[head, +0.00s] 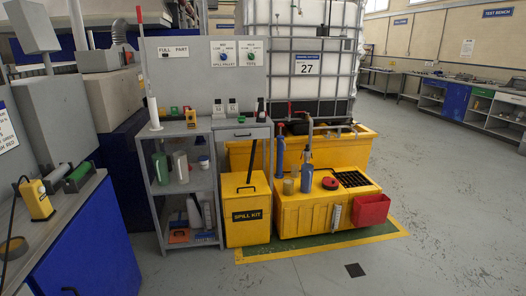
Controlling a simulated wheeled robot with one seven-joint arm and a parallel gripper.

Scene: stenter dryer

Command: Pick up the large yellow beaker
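I cannot clearly make out a large yellow beaker. A small yellowish-tan cylinder (289,186) stands upright on the yellow plinth (290,218), left of a blue-grey bottle (307,179); it is too small to tell if it is a beaker. A yellow block-like item (190,117) stands on the grey cabinet top, its shape unclear. My gripper is not in view.
A yellow spill kit box (246,215) stands beside the plinth, and a red bin (371,209) hangs on the plinth's front right. A grey open shelf (187,245) with several containers stands left. A blue-fronted bench (85,250) is at near left.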

